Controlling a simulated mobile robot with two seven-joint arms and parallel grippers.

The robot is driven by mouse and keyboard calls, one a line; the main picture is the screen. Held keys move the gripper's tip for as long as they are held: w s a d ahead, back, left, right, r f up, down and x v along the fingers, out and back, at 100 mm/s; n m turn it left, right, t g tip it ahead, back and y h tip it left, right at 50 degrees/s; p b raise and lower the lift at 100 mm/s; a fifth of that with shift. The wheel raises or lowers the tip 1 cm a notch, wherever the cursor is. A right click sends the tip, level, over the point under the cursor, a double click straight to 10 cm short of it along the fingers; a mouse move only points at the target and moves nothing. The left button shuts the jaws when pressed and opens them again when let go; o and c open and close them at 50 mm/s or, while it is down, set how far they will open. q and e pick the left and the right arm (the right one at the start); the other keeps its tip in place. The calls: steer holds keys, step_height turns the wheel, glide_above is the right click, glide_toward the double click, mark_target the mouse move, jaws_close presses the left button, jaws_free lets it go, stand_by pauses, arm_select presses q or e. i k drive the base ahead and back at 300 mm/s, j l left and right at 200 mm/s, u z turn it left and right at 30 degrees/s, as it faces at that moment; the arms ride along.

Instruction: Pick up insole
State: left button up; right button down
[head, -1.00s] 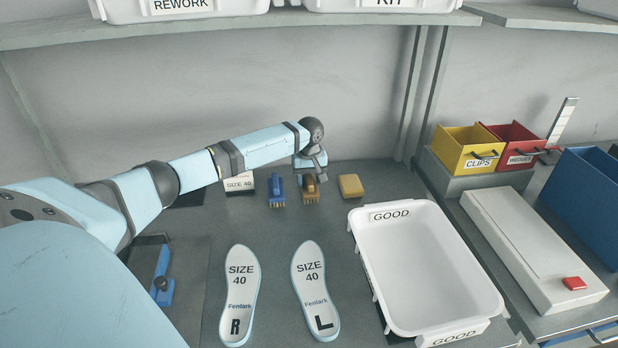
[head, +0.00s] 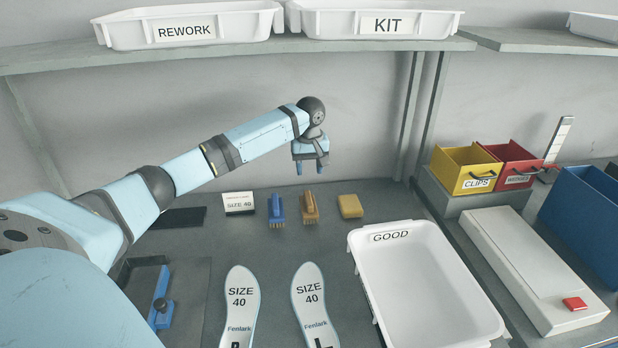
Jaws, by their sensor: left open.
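Two white insoles with light blue edges lie flat on the grey bench at the bottom middle. The left-hand insole (head: 238,312) reads SIZE 40 and Fenlark, with its lower letter partly cut off. The right-hand insole (head: 311,308) reads the same, with an L partly cut off by the frame's lower edge. My left gripper (head: 311,168) is open and empty, pointing down in the air behind the insoles, near the back of the bench. My right gripper is not in view.
A white GOOD tray (head: 370,288) stands right of the insoles. Behind them are a SIZE 40 card (head: 239,203), a blue brush (head: 276,208), a brown brush (head: 310,206) and a yellow block (head: 350,206). REWORK (head: 128,38) and KIT (head: 330,24) trays sit on the shelf above.

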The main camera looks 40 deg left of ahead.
mark_target(308, 297)
steer(key=k+l, duration=0.6)
steer(key=l, duration=0.15)
steer(key=k+l, duration=0.55)
steer(key=l, duration=0.15)
